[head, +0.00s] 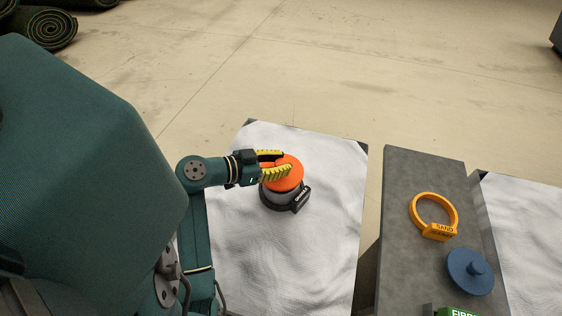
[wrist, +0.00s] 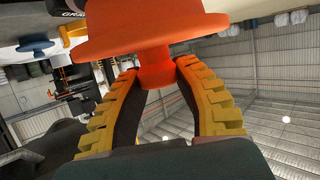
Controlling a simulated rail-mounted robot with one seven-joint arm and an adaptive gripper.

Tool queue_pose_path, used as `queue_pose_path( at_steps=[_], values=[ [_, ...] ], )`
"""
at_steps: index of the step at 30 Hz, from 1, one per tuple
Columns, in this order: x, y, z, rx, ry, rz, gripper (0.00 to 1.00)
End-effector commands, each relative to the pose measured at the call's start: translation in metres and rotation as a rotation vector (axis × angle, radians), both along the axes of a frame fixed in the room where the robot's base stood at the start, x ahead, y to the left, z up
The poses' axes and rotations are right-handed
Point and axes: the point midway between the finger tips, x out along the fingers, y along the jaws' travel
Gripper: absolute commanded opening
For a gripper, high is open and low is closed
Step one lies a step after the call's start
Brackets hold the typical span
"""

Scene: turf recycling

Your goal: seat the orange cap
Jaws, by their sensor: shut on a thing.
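The orange cap (head: 288,181) is a round disc with a knob. It sits over the top of a grey cylinder (head: 282,198) that stands on a white sheet; I cannot tell whether cap and cylinder touch. A black ring with a label (head: 298,206) is around the cylinder's lower part. My gripper (head: 284,163) reaches in from the left with its yellow ribbed fingers shut on the cap's knob. In the wrist view the knob of the cap (wrist: 150,30) is between the two finger pads, and the wide disc hides the cylinder's top.
A grey bench (head: 400,210) stands to the right with a yellow ring labelled SAND (head: 438,231), a blue knobbed cap (head: 470,271) and a green labelled piece (head: 455,312). Another white surface (head: 525,220) lies beyond it. Rolled turf (head: 46,28) lies far left.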

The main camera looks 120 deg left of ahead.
Motion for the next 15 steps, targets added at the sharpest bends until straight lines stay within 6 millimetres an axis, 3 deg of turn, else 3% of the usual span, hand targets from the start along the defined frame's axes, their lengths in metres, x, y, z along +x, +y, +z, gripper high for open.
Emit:
queue_pose_path(
  at_steps=[15],
  values=[
    [0.0000,0.0000,-0.0103,0.001,0.000,0.000,0.00]
  ],
)
